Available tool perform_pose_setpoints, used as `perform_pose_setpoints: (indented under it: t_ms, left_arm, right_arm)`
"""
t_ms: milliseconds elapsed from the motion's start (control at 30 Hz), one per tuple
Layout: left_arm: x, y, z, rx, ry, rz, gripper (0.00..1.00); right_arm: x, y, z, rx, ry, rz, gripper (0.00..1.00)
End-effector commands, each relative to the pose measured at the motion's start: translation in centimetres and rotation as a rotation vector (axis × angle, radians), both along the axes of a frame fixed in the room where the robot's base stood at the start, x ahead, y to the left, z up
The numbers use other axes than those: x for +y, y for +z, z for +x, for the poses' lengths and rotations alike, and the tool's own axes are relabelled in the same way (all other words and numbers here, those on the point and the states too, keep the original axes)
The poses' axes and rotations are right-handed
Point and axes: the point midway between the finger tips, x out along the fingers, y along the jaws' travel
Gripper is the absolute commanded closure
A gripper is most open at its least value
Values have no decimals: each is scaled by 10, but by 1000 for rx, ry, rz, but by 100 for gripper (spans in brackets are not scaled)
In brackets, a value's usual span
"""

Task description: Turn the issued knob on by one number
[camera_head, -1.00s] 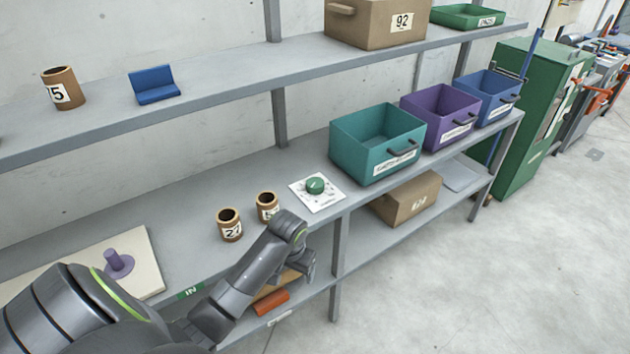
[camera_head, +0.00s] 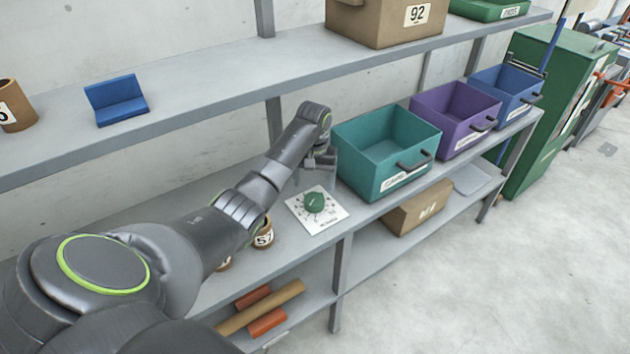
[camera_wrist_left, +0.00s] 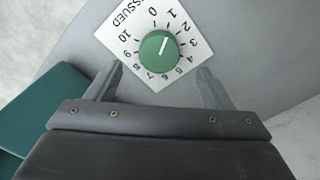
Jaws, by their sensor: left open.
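The issued knob is a green dial (camera_head: 314,202) on a white square plate (camera_head: 327,223) lying on the middle shelf. In the left wrist view the green knob (camera_wrist_left: 160,50) has a white pointer line aimed toward the 1, and the word ISSUED shows on the plate (camera_wrist_left: 128,22). My left gripper (camera_head: 321,163) is open and empty, just behind and above the plate in the head view. In the left wrist view its fingers (camera_wrist_left: 158,86) are spread wide, with the knob beyond their tips and between them. They do not appear to touch it.
A teal bin (camera_head: 390,150) stands right beside the gripper, with purple (camera_head: 455,115) and blue (camera_head: 505,90) bins farther right. A brown cup (camera_head: 263,236) stands near my forearm; another is mostly hidden. The upper shelf (camera_head: 200,95) runs above.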

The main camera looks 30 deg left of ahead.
Motion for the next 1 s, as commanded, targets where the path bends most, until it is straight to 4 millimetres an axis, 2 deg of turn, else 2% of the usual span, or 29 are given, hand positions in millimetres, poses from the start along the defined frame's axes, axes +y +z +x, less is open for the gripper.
perform_pose_setpoints:
  t_ms: [167, 267, 400, 533, 667, 833, 967, 1000]
  left_arm:
    - [0, -6, 1, 3, 3, -3, 25]
    - [-1, -20, 0, 5, 3, -4, 25]
    - [-1, -44, 0, 5, 3, -3, 25]
    - [0, -61, 0, 3, 3, -2, 25]
    - [-1, -71, 0, 2, 1, -3, 25]
    - [-1, -74, 0, 1, 1, -2, 25]
    - [-1, -74, 0, 1, 1, -1, 25]
    - [-1, -74, 0, 1, 1, -1, 28]
  right_arm:
    - [4, 1, 13, -16, 2, 5, 100]
    - [-1, 3, 3, -5, 1, -1, 100]
    - [-10, 4, -20, 28, -2, -12, 100]
    - [-14, 4, -30, 42, -3, -17, 100]
    - [-13, 4, -24, 34, -2, -16, 100]
    - [-6, 4, -5, 6, 1, -8, 100]
    - [0, 4, -3, 2, -1, 0, 100]
    - [2, 3, -3, 3, -1, 2, 100]
